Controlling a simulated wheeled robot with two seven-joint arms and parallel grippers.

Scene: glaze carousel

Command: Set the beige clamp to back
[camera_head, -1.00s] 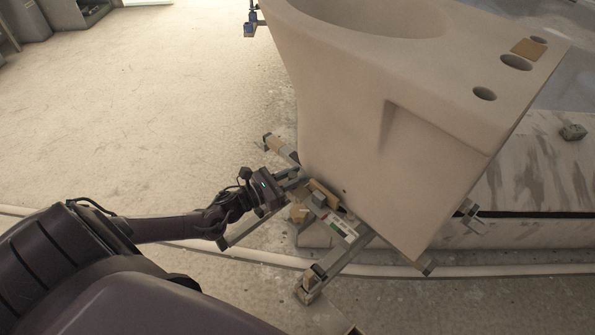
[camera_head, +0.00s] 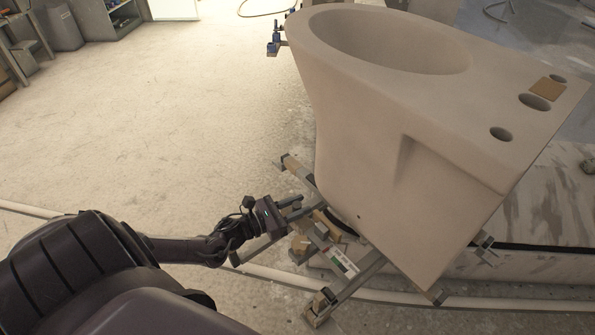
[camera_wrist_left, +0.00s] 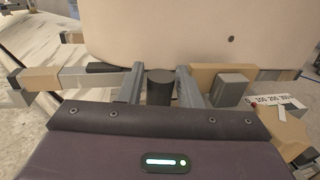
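A carousel frame of grey bars (camera_head: 358,275) stands under a large beige basin-like piece (camera_head: 400,170). A beige block (camera_head: 328,222) sits on the frame against the foot of the piece; it looks like the beige clamp. In the left wrist view this beige block (camera_wrist_left: 205,73) is just right of my fingers, with a grey block (camera_wrist_left: 231,92) before it. My left gripper (camera_head: 298,204) reaches in from the left, low at the frame. In the left wrist view its fingers (camera_wrist_left: 160,78) stand either side of a dark upright cylinder (camera_wrist_left: 160,90); contact is unclear. My right gripper is not in view.
A white scale strip (camera_wrist_left: 275,101) with numbers lies right of the grey block. Another beige block (camera_wrist_left: 38,80) is on the left bar. A pale rail (camera_head: 290,280) crosses the floor behind the frame's front foot.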

